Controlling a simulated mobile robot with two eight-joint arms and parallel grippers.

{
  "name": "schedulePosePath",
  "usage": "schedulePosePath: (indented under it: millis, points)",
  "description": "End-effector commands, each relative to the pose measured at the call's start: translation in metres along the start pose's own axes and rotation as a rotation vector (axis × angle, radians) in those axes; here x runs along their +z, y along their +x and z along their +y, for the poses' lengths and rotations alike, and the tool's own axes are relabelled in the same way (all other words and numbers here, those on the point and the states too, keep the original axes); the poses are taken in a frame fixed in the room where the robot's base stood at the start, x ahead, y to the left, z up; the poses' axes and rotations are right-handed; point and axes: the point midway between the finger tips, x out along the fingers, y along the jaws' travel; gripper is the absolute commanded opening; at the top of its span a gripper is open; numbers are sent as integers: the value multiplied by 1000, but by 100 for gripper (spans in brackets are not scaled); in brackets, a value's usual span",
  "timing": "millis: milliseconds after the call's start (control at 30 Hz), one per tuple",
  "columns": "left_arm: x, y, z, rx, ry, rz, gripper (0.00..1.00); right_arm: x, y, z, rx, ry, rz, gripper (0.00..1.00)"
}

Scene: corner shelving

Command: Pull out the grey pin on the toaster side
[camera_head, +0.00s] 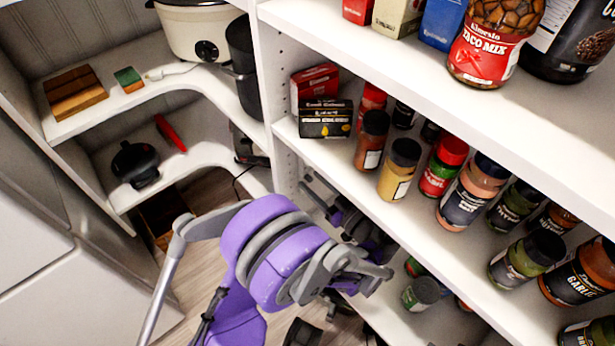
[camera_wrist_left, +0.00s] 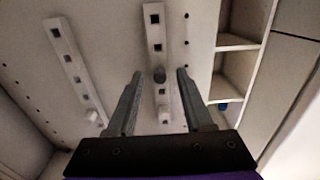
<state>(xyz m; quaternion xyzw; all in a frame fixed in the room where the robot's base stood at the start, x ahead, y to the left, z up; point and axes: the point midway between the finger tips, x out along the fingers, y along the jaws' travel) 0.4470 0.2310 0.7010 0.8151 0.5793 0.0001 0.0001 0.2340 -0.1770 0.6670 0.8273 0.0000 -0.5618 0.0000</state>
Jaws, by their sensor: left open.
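In the left wrist view a small round grey pin (camera_wrist_left: 159,75) sticks out of a pale strip with square holes (camera_wrist_left: 155,43) on a white panel. My left gripper (camera_wrist_left: 159,72) is open, one finger on each side of the pin in the picture. I see no contact, and the depth between fingertips and pin is hard to judge. In the head view my left gripper (camera_head: 311,188) is partly hidden behind my purple arm, beside the divider's lower part. The pin cannot be made out there. A dark, shiny appliance (camera_head: 248,147), possibly the toaster, is mostly hidden behind the divider. My right gripper is not in view.
In the head view, spice jars (camera_head: 399,169) crowd the right shelf (camera_head: 440,228) above my gripper. A black appliance (camera_head: 135,164) stands on the left lower shelf.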

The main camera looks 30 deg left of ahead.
Motion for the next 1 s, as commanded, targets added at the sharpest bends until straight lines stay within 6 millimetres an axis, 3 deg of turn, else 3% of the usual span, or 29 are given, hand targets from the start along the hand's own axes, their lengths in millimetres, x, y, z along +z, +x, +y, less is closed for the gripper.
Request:
schedulePosePath:
  millis: [900, 1000]
  points:
    - [0, 0, 0, 0, 0, 0, 51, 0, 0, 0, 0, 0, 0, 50]
    - [0, 0, 0, 0, 0, 0, 35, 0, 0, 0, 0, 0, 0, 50]
